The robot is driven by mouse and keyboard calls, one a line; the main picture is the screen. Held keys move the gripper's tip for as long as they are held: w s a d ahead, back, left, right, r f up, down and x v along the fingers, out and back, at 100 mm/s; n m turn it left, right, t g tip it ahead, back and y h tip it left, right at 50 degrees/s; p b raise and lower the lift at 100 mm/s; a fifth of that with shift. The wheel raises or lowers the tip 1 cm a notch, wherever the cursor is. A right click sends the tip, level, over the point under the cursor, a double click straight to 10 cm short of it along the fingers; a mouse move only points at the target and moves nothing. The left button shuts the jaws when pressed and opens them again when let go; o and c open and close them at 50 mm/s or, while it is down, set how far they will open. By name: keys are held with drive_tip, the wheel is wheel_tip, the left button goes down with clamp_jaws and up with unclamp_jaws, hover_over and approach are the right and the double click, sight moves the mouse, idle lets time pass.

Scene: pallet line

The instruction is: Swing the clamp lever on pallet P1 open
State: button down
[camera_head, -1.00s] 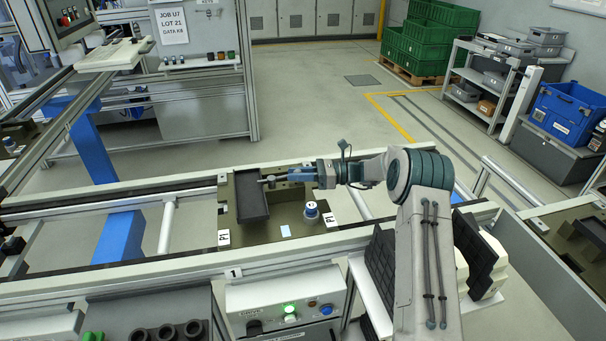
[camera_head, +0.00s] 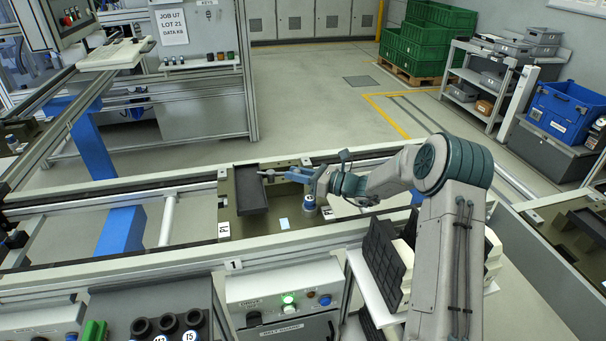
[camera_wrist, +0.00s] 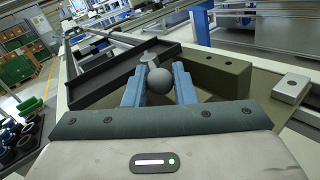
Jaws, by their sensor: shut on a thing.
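Pallet P1 (camera_head: 228,205) is an olive plate on the line, with a P1 label at its front left corner. A dark tray (camera_head: 252,190) lies on its left part. The clamp lever (camera_head: 268,174) reaches over the tray's right side near the back. Its grey ball knob (camera_wrist: 158,80) shows in the wrist view between the two blue fingers. My gripper (camera_head: 290,175) is shut on the knob, coming in from the right and slanted. The fingers hide part of the lever's shaft. I cannot tell the lever's exact angle.
A blue-ringed round post (camera_head: 308,203) stands on the pallet close under my wrist. A light blue card (camera_head: 284,224) lies at its front. A control box (camera_head: 285,305) stands in front of the rail. Black trays (camera_head: 378,262) stand to the right, below my arm.

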drive_tip(key=shift+s+a, duration=0.1)
drive_tip(key=shift+a, duration=0.1)
drive_tip(key=c, duration=1.3)
unclamp_jaws()
drive_tip(key=shift+a, duration=0.1)
drive_tip(key=shift+o, duration=0.2)
drive_tip(key=shift+d, duration=0.5)
drive_tip(key=b+v, duration=0.1)
drive_tip(key=v, duration=0.5)
drive_tip(key=shift+s+d+b, duration=0.25)
drive_tip(key=shift+d+b, duration=0.05)
drive_tip(key=shift+b, duration=0.1)
